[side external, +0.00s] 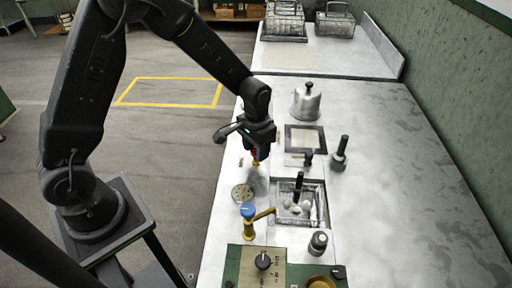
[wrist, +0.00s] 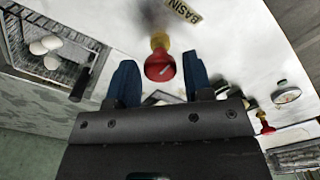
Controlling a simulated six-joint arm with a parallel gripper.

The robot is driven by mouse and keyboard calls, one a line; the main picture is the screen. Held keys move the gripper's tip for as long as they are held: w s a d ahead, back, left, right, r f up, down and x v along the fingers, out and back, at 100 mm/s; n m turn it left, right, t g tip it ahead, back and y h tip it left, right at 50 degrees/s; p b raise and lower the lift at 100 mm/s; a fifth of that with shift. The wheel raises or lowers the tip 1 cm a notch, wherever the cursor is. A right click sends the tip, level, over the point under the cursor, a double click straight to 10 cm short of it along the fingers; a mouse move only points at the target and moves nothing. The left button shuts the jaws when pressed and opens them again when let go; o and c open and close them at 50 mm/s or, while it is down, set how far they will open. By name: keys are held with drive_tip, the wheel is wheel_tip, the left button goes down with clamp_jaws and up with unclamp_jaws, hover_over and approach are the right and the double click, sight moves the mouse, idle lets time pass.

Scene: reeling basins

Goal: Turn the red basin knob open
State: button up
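The red basin knob (wrist: 160,66) sits on a brass stem beside a tag reading BASIN (wrist: 183,11) in the wrist view. My gripper (wrist: 160,80) is open, with one blue finger on each side of the knob and visible gaps between them. In the side view my gripper (side external: 257,149) points down over the knob (side external: 254,154), which is mostly hidden by the fingers. I cannot tell from these views whether the fingertips reach fully down around it.
A brass tap with a blue knob (side external: 247,210) stands nearer the camera, beside a basin (side external: 321,205) holding white cocoons. Another red knob (wrist: 263,122) shows in the wrist view. The counter's right side (side external: 385,190) is clear.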

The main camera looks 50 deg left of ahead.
drive_tip(key=c, duration=0.7)
drive_tip(key=shift+o, duration=0.2)
drive_tip(key=n, duration=0.4)
drive_tip(key=shift+n, duration=0.3)
drive_tip(key=n, duration=0.4)
drive_tip(key=shift+n, duration=0.3)
drive_tip(key=n, duration=0.4)
drive_tip(key=shift+n, duration=2.4)
